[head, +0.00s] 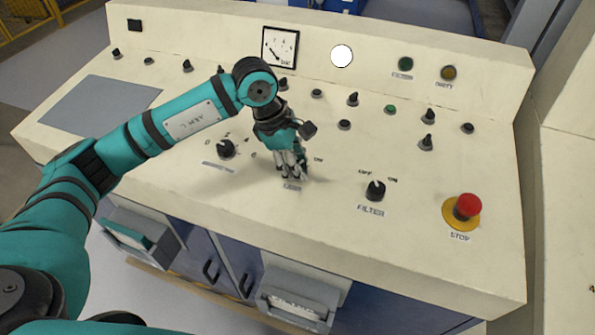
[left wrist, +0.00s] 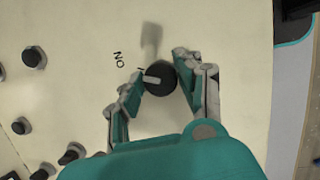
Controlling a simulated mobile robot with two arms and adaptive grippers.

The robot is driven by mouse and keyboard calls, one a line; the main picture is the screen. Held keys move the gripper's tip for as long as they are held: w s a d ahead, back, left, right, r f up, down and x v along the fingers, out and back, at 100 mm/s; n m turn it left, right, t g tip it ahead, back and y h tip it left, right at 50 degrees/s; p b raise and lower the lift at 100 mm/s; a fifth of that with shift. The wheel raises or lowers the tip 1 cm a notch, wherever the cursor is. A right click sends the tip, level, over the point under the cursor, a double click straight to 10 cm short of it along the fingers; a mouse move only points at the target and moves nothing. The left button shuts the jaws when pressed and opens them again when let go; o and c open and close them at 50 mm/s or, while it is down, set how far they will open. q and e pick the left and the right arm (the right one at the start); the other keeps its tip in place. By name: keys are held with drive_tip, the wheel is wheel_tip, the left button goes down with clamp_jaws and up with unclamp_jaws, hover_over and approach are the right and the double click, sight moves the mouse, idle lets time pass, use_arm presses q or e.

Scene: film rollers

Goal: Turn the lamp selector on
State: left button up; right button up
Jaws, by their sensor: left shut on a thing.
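The lamp selector (left wrist: 158,80) is a black round knob with a pale pointer bar, seen in the left wrist view. An ON mark shows on the panel beside it. My left gripper (left wrist: 160,84) has one finger on each side of the knob and is shut on it. In the head view the left gripper (head: 291,170) points down at the panel just above a small label, and its fingers largely hide the knob. My right gripper is not in view.
The cream control panel (head: 240,215) carries several other black knobs. The filter selector (head: 375,190) is to the right of my gripper, with a red stop button (head: 467,206) beyond. Another selector (head: 226,148) is on the left. A gauge (head: 280,47) and white round lamp (head: 341,56) are behind.

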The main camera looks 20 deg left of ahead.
use_arm(q)
drive_tip(key=shift+m+b, duration=0.75)
drive_tip(key=shift+m, duration=0.15)
drive_tip(key=shift+r+g, duration=0.1)
drive_tip(key=shift+g, duration=0.2)
drive_tip(key=o, duration=1.1)
drive_tip(key=shift+o, duration=0.2)
drive_tip(key=v, duration=1.2)
